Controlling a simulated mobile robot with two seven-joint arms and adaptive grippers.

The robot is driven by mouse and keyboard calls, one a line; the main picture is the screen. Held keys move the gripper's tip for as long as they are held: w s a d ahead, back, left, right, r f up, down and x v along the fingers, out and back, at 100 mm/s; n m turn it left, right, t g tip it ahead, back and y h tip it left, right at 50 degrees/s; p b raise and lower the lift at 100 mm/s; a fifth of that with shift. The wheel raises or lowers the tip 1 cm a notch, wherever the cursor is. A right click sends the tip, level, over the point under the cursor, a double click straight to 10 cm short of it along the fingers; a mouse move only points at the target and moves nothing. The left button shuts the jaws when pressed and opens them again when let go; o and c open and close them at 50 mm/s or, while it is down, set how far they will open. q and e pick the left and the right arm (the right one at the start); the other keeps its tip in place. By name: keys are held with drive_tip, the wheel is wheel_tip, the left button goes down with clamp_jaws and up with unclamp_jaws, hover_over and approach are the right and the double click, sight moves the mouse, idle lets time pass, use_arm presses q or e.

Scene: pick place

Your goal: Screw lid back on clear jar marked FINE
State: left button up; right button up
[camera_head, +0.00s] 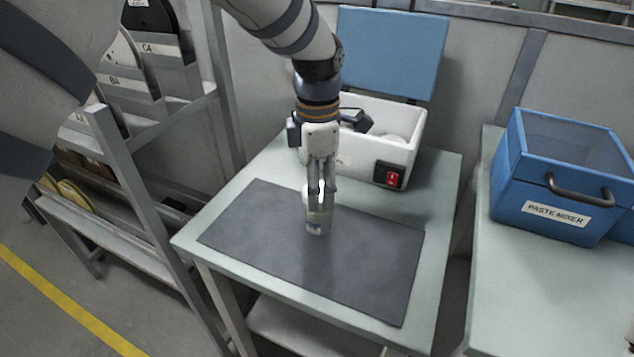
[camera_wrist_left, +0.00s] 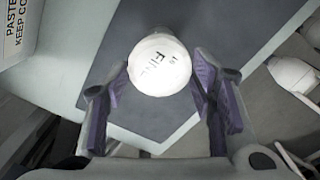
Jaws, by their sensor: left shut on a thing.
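My left gripper (camera_head: 321,192) points straight down over the dark mat and is shut on a round white lid. In the left wrist view the lid (camera_wrist_left: 160,66) sits between the two purple-padded fingertips (camera_wrist_left: 160,88), and its top bears dark lettering that reads like FINE. Below the fingers in the head view is the small jar (camera_head: 317,226), with a bluish band low on its side. It looks upright on the mat, directly under the lid. The fingers hide the seam, so I cannot tell how far the lid is threaded. My right gripper is not in view.
The dark mat (camera_head: 375,265) lies on a pale table (camera_head: 437,215) and is otherwise bare. Behind it stands a white machine (camera_head: 408,125) with a red switch. A blue PASTE MIXER box (camera_head: 530,190) sits on the right-hand table. A metal rack (camera_head: 140,185) stands close on the left.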

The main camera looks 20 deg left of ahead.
use_arm(q)
drive_tip(key=shift+f, duration=0.65)
idle(0.9)
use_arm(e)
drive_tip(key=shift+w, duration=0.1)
use_arm(q)
drive_tip(key=shift+r+m, duration=0.15)
drive_tip(key=shift+m, duration=1.85)
drive_tip(key=m, duration=0.4)
drive_tip(key=shift+w, duration=0.1)
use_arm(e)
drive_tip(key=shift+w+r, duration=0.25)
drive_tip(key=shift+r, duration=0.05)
use_arm(q)
drive_tip(key=shift+m+p, duration=0.3)
drive_tip(key=shift+m, duration=0.4)
drive_tip(key=m, duration=0.2)
drive_tip(key=shift+m, duration=0.3)
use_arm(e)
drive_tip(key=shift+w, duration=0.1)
